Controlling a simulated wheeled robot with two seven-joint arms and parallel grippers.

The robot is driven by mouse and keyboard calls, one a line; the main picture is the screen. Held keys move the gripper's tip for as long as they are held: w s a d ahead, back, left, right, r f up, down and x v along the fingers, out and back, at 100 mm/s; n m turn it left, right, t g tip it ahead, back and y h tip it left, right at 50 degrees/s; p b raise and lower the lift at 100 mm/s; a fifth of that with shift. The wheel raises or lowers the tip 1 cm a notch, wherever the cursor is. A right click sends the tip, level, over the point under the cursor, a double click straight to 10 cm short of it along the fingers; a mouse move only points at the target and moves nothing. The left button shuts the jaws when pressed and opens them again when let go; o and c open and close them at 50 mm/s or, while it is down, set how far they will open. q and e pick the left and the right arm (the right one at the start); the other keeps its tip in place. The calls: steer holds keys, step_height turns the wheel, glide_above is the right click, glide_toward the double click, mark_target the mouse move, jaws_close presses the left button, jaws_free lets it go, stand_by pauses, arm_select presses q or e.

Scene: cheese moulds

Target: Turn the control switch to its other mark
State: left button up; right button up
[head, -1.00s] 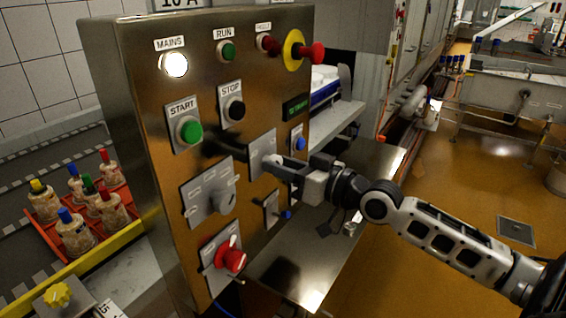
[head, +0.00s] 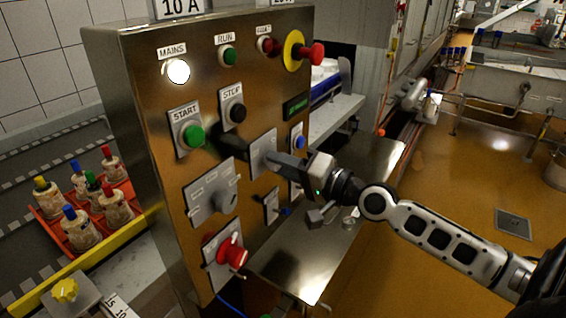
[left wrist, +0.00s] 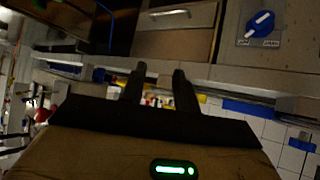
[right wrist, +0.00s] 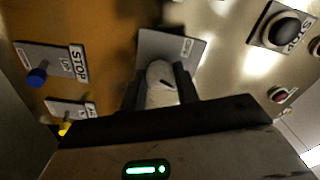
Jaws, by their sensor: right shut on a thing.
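The control switch is a pale round knob (right wrist: 160,84) with a dark line on its face, on a grey plate (right wrist: 187,47) with a small label. The plate also shows in the head view (head: 262,150) on the steel panel, right of the START and STOP buttons. My right gripper (head: 275,159) is shut on the knob; in the right wrist view (right wrist: 160,88) one finger is on each side of it. The fingers hide part of the knob, and I cannot read which mark it points to. My left gripper (left wrist: 160,73) is open and empty, away from the panel.
Close by on the panel (head: 160,110) are a grey selector (head: 224,198), a red rotary handle (head: 233,254), a blue button (head: 300,143) and a red emergency knob (head: 317,54). A steel shelf (head: 310,265) is below my right arm. A red crate of bottles (head: 58,235) stands left.

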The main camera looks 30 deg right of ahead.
arm_select(q)
steer(key=shift+s+a+r+p, duration=0.1)
steer(key=shift+s+r+p, duration=0.1)
steer(key=shift+p, duration=0.25)
arm_select(e)
steer(key=shift+r+m, duration=0.1)
steer(key=shift+m, duration=2.2)
arm_select(q)
steer(key=shift+f, duration=0.1)
arm_select(e)
steer(key=shift+d, duration=0.1)
steer(key=o, duration=1)
steer(key=shift+w, duration=0.1)
steer(key=shift+c, duration=0.2)
arm_select(q)
steer(key=shift+w, duration=0.1)
steer(key=f+b, duration=0.1)
steer(key=b, duration=0.1)
steer(key=d+f+b, duration=0.1)
steer(key=b, duration=0.4)
steer(key=shift+w+d+f, duration=0.15)
steer(key=shift+w+f, duration=0.1)
steer(key=shift+f, duration=0.15)
arm_select(e)
steer(key=v, duration=1.6)
